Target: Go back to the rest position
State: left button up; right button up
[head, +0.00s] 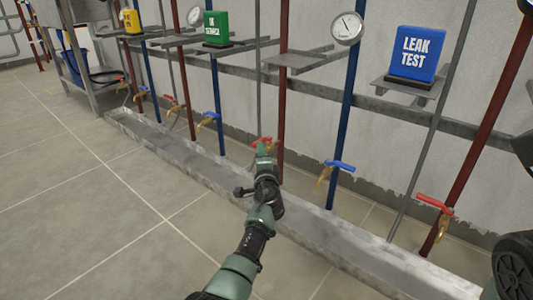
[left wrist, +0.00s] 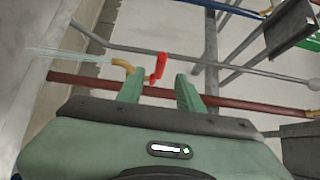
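My left gripper (head: 264,150) is stretched out over the drain trough, in front of a red-handled tap (head: 260,140) on a red pipe. In the left wrist view my left gripper (left wrist: 160,88) has its two green fingers apart with nothing held between them. The tap's red handle (left wrist: 157,67) shows just beyond the gap between the fingers; whether it touches a finger I cannot tell. The brass spout (left wrist: 124,66) is beside it, and a pale, clear streak like water (left wrist: 65,54) runs from its mouth. My right gripper is not in view.
A long metal trough (head: 330,232) runs along the wall. Other taps include a blue-handled one (head: 337,168) and a red-handled one (head: 435,207). A blue LEAK TEST sign (head: 416,53) stands on a shelf. A gauge (head: 347,27) is on a blue pipe. The tiled floor (head: 80,210) at left is clear.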

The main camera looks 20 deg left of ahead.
pick_arm(q)
jog(key=shift+s, duration=0.3)
